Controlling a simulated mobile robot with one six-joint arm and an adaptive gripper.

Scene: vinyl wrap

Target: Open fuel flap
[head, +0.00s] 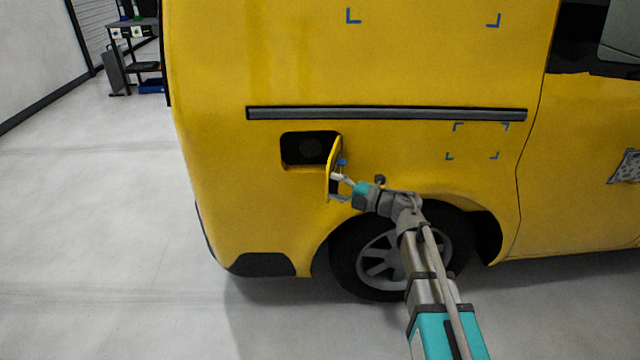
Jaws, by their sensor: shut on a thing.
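The yellow fuel flap (333,160) stands swung out from the side of the yellow van (230,200), hinged at the right edge of its opening. The dark fuel recess (308,149) shows to its left, with a round dark shape inside. My gripper (340,178) is at the lower part of the flap, on its right side, and is shut on it. The exact contact of the fingertips is small and partly hidden by the flap edge.
A rear wheel (375,262) sits below my wrist, close under the arm. A dark rail (385,114) runs above the recess. Blue corner marks (477,141) are on the panel. A shelf cart (140,65) stands far back left. The floor at left is clear.

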